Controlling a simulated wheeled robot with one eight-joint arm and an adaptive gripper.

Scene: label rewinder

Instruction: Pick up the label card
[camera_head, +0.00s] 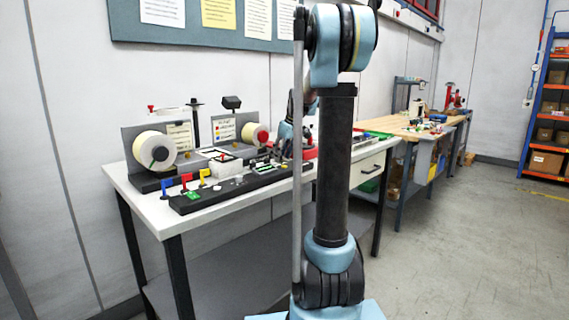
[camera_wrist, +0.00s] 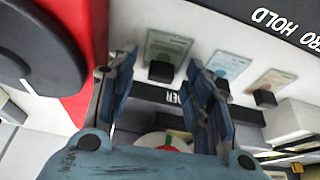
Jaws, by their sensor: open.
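Three small printed cards stand in a row in black holders in the wrist view: a greenish card (camera_wrist: 167,48), a bluish card (camera_wrist: 228,65) and an orange-marked card (camera_wrist: 270,82). I cannot tell which is the label card. My gripper (camera_wrist: 160,95) is open, with its blue fingers spread and nothing seen between them. The fingertips point toward the row; the right finger overlaps the area just below the bluish card. In the head view my gripper is mostly hidden behind my arm, over the bench, and the cards cannot be made out.
A black disc (camera_wrist: 40,45) on a red body fills the left of the wrist view, close to the left finger. In the head view, a white bench (camera_head: 150,208) carries white label rolls (camera_head: 154,151) and coloured levers (camera_head: 185,181). Floor is clear at right.

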